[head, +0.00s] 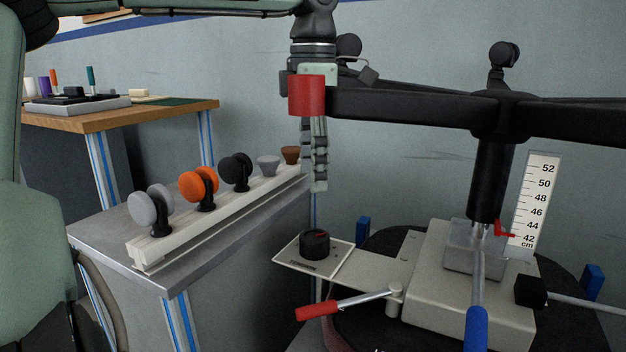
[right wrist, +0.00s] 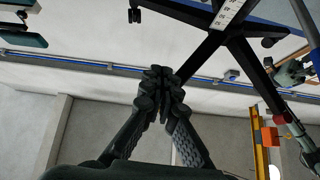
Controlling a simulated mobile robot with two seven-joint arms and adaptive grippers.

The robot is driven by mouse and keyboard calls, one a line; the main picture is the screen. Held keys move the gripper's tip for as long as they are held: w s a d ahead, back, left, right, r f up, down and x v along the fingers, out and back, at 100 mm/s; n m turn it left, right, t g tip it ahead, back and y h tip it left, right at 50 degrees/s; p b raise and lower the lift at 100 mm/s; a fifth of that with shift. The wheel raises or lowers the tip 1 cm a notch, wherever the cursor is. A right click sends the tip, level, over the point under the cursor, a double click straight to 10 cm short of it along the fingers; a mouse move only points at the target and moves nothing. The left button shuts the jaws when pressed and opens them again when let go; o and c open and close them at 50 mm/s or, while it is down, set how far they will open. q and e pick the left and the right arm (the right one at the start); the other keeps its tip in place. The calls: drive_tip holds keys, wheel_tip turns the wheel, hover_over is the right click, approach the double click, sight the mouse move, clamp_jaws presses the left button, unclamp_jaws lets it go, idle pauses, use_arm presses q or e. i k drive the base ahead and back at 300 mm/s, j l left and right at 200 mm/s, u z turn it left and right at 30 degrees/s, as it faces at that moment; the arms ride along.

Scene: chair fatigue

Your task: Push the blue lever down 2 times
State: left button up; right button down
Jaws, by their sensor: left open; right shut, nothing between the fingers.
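The blue lever (head: 477,328) is at the bottom of the head view, right of centre. Its grey rod slopes up to a grey block under the black column, and its lower end is cut off by the frame edge. My left gripper (head: 315,165) points down at the upper middle, well left of and above the lever and not touching it. Its fingers show edge-on below the red end piece (head: 306,95) of a black leg, which hides part of it. It is open and empty. My right gripper (right wrist: 162,80) is shut and empty in the right wrist view.
An upturned black chair base (head: 500,112) spreads over the test machine (head: 425,280), beside a centimetre scale (head: 537,205). A red-handled lever (head: 317,310) and a black knob (head: 315,243) are on the machine's left. A rail of casters (head: 205,205) stands on the left table.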

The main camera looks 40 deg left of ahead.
sight(472, 248)
drive_tip(key=k, duration=1)
